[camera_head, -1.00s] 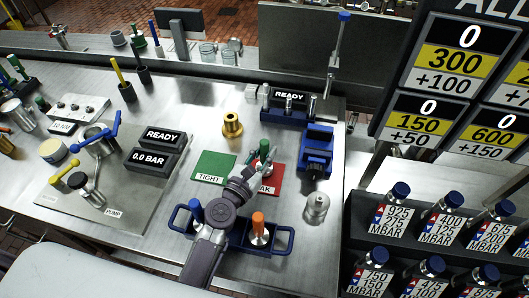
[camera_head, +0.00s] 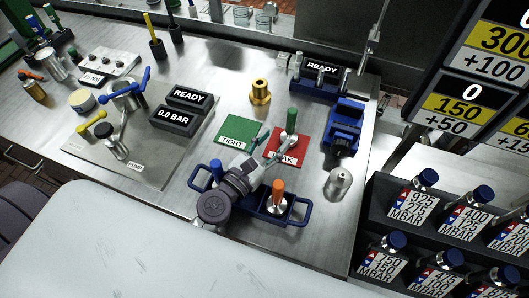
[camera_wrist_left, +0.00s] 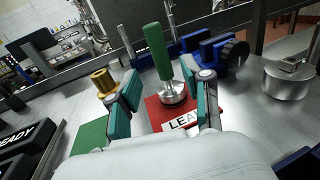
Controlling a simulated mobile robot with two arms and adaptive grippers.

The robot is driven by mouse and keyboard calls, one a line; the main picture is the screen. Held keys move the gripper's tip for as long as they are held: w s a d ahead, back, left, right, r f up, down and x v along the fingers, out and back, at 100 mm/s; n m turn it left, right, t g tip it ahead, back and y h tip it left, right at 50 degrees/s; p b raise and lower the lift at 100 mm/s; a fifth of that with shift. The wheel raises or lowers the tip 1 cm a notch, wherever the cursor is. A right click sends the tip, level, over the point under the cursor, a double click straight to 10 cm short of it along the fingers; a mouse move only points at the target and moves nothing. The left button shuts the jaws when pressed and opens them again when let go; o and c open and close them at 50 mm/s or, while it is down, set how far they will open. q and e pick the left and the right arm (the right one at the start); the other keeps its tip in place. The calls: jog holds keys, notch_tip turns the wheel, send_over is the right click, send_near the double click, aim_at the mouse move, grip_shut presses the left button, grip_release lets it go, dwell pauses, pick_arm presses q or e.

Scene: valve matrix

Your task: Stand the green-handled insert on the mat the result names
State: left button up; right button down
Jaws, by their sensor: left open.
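The green-handled insert (camera_head: 291,124) stands upright on the red mat (camera_head: 300,147), whose label is partly covered in the head view. In the left wrist view the insert (camera_wrist_left: 158,55) shows its silver base on the red mat, which reads "LEA" (camera_wrist_left: 160,115). The green mat (camera_head: 237,131) labelled TIGHT lies to its left. My left gripper (camera_head: 272,140) is open, just in front of the insert; in the left wrist view its teal fingers (camera_wrist_left: 166,97) stand apart on either side of the insert's base. My right gripper is not in view.
A blue rack (camera_head: 298,221) with an orange-handled insert (camera_head: 278,193) and a blue-handled one (camera_head: 216,169) is close to my left arm. A brass fitting (camera_head: 261,91), a steel cylinder (camera_head: 338,184) and a blue vise (camera_head: 345,125) surround the mats. Displays read READY (camera_head: 188,97) and 0.0 BAR (camera_head: 173,117).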

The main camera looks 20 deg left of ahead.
pick_arm(q)
jog(key=v, duration=0.2)
jog(key=shift+s+a+f+b, duration=0.1)
jog(key=shift+s+f+b, duration=0.05)
jog(key=shift+s+b, duration=0.25)
jog(key=shift+s+a, duration=0.1)
jog(key=shift+s, duration=0.3)
